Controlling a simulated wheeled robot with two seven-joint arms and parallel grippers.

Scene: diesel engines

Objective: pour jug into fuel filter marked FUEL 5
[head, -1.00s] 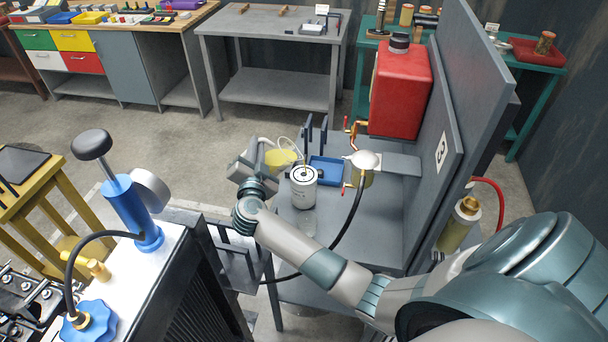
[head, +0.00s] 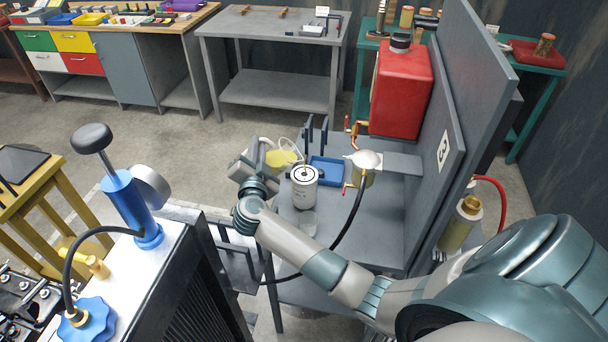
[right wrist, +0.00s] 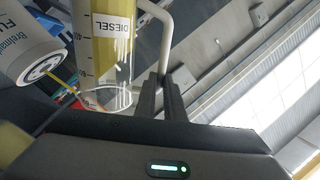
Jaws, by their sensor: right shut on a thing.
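My right gripper (head: 262,152) is shut on the handle of the clear jug (head: 281,158) and holds it tilted just left of the white fuel filter (head: 304,190). The right wrist view shows the jug (right wrist: 100,45) with yellow liquid, a DIESEL label and its handle between my right fingers (right wrist: 167,95). The filter (right wrist: 28,50) stands close to the jug's mouth; its lettering is cut off after "FU", so its number cannot be read. A thin yellow line, which looks like a stream, runs between the jug's mouth and the filter's top opening. My left gripper is out of view.
A silver-domed fitting (head: 367,160) with a black hose is close on the right. A red tank (head: 401,90) and grey panel rise beyond.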

